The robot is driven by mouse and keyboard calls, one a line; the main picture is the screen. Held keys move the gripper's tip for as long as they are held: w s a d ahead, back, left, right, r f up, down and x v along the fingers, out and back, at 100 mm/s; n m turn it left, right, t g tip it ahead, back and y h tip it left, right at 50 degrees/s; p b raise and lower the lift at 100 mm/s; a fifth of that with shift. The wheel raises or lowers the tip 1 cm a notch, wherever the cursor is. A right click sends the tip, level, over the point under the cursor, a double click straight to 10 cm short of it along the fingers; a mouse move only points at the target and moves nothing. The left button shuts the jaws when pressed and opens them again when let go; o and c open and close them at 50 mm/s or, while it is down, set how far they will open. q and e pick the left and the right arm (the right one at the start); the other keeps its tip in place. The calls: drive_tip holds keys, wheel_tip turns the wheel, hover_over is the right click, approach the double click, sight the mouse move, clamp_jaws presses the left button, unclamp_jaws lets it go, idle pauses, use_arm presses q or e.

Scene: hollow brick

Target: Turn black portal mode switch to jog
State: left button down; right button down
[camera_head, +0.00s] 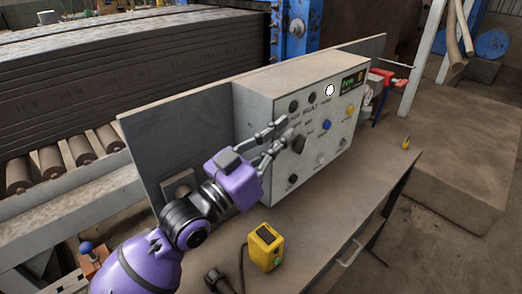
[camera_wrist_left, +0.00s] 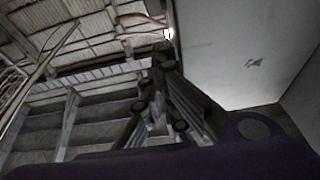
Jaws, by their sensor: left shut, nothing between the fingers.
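A grey control box (camera_head: 255,103) stands on the table, its light front panel carrying several knobs, buttons and small labels. A larger black switch (camera_head: 299,144) sits near the middle of the panel. Its exact setting is too small to tell, and I cannot read which label belongs to it. My left gripper (camera_head: 287,131) is shut and empty, with its fingertips at the panel's left part, just left of the black switch. Whether they touch it is unclear. In the left wrist view the gripper fingers (camera_wrist_left: 165,90) show dark, and no switch is visible. My right gripper is not in view.
Other black knobs (camera_head: 294,106), a white button (camera_head: 330,90), a blue button (camera_head: 324,126) and a yellow button (camera_head: 350,109) are on the panel.

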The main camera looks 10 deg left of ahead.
sight(300, 144)
use_arm(q)
drive_tip(key=shift+w+d+f, duration=0.5)
drive_tip(key=shift+w, duration=0.2)
drive_tip(key=shift+w+d+f, duration=0.5)
drive_tip(key=shift+w, duration=0.2)
